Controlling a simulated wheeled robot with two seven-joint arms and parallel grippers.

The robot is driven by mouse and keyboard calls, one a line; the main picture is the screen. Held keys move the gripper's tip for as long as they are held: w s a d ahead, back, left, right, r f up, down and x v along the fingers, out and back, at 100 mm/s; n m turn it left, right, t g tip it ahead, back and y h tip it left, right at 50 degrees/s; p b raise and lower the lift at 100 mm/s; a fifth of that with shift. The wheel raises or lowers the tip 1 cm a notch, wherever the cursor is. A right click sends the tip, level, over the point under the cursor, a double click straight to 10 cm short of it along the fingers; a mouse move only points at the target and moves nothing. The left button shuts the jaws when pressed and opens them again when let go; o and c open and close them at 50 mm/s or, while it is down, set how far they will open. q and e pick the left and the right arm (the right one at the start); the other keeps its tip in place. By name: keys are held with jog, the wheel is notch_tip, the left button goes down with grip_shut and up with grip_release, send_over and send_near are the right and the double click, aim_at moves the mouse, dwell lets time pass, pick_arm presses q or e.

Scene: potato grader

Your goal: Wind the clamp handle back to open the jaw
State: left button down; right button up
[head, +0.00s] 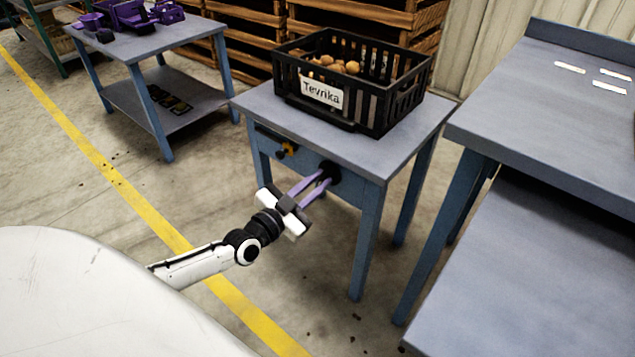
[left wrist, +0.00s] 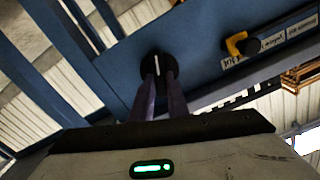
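A round black knob (head: 329,173) with a white line is set in the front panel of the blue table. It also shows in the left wrist view (left wrist: 155,70). My left gripper (head: 322,177) points at it, its two purple fingers a little apart and their tips at the knob's face. In the left wrist view the fingertips (left wrist: 161,78) overlap the lower part of the knob. Whether they press on it is not clear. A yellow-orange bracket with a black knob (head: 286,150) sits left of it on the panel. No clamp jaw can be made out. My right gripper is out of view.
A black crate (head: 385,107) labelled "Tevnka", with potatoes, stands on the blue table (head: 262,103). Another blue table (head: 560,105) is at right. A cart (head: 165,40) with purple items is at back left. Open floor lies left of the table.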

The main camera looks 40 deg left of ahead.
pick_arm(q)
jog(key=shift+n, duration=1.2)
jog(key=n, duration=0.2)
jog(key=shift+a+n, duration=0.15)
jog(key=shift+n, duration=0.15)
jog(key=n, duration=0.3)
jog(key=shift+a+n, duration=0.1)
jog(key=shift+n, duration=0.2)
jog(key=shift+f+n, duration=0.1)
jog(key=shift+n, duration=0.8)
jog(key=n, duration=0.3)
jog(key=n+b, duration=0.1)
jog(key=n, duration=0.3)
jog(key=n+b, duration=0.1)
jog(key=n, duration=0.2)
jog(key=shift+a+f+n, duration=0.2)
jog(key=shift+f+n, duration=0.1)
jog(key=shift+n, duration=0.1)
jog(key=shift+n+b, duration=0.3)
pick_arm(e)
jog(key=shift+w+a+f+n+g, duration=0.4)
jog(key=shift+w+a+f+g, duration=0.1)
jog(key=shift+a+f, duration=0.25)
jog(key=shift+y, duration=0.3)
